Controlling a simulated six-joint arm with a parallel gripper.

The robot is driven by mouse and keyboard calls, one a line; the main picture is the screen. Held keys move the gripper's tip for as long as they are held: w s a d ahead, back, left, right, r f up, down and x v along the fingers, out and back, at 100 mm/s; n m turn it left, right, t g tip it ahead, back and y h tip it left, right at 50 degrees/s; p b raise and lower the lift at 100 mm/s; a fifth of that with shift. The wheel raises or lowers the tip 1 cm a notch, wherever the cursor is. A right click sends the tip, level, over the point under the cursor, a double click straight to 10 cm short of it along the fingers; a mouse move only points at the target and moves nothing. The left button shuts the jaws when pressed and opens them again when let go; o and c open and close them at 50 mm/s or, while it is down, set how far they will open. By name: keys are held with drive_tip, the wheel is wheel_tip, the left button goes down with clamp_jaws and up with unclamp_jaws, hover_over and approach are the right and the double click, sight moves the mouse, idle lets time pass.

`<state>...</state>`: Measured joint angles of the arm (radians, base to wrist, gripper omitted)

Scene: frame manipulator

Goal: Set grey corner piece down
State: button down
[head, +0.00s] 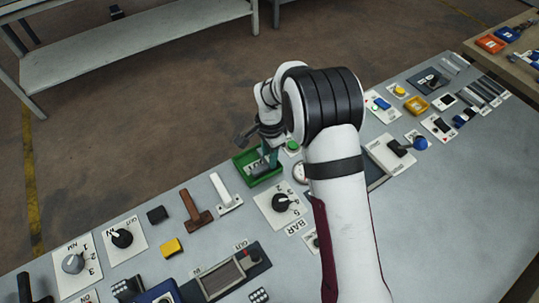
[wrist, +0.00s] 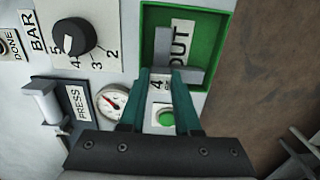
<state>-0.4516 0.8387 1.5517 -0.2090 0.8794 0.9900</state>
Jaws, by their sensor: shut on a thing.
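The grey corner piece (wrist: 188,74) is L-shaped and shows at the tips of my gripper (wrist: 162,74) in the wrist view. The teal fingers are shut on it. One leg runs away from the fingers and the other runs to the right. The piece is over the green tray (wrist: 209,18), which has an OUT label on its floor. Whether the piece touches the floor I cannot tell. In the head view my gripper (head: 268,156) points down into the green tray (head: 262,181), and the piece is hard to make out there.
A green button (wrist: 167,118) and a round gauge (wrist: 112,101) are close to the tray. A BAR knob (wrist: 73,39) lies to the left. In the head view a white-handled lever (head: 222,190) and a brown T-shaped piece (head: 195,212) stand left of the tray.

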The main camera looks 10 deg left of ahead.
drive_tip(key=shift+f, duration=0.15)
drive_tip(key=c, duration=0.6)
unclamp_jaws()
wheel_tip(320, 180, up, 12)
drive_tip(key=s+d+r, duration=0.5)
drive_tip(key=d+r, duration=0.1)
drive_tip(key=d, duration=0.1)
drive_tip(key=s+d+n, duration=0.1)
drive_tip(key=s+d, duration=0.2)
drive_tip(key=s, duration=0.4)
drive_tip(key=s+d+n+y, duration=0.1)
drive_tip(key=s+d, duration=0.2)
drive_tip(key=s, duration=0.5)
drive_tip(key=s+d+r+n, duration=0.1)
drive_tip(key=s+d, duration=0.2)
drive_tip(key=s, duration=0.5)
drive_tip(key=shift+d+r+y, duration=0.1)
drive_tip(key=shift+d+y, duration=0.2)
drive_tip(key=shift+d, duration=0.1)
